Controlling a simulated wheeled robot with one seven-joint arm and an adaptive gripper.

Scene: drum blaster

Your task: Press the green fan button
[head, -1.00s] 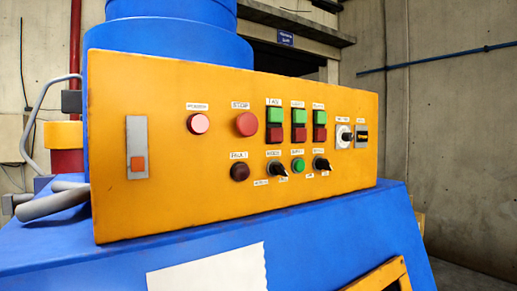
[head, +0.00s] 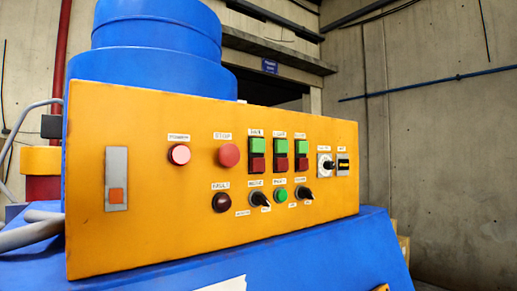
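The yellow control panel (head: 150,225) fills the middle of the head view on a blue machine. Three green buttons stand in a row at its upper right, each above a red one. The leftmost, the green fan button (head: 257,144), sits under a small label that seems to read FAN, right of the red stop button (head: 229,155). The middle green button (head: 279,146) and the right green button (head: 301,146) have labels too blurred to read. Nothing covers the buttons. My gripper is not in view.
Below the row are a dark fault lamp (head: 221,202), two black knobs and a round green button (head: 281,195). A grey plate with an orange switch (head: 116,196) is at the panel's left. A grey bent pipe (head: 30,232) juts out at far left. The space before the panel looks clear.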

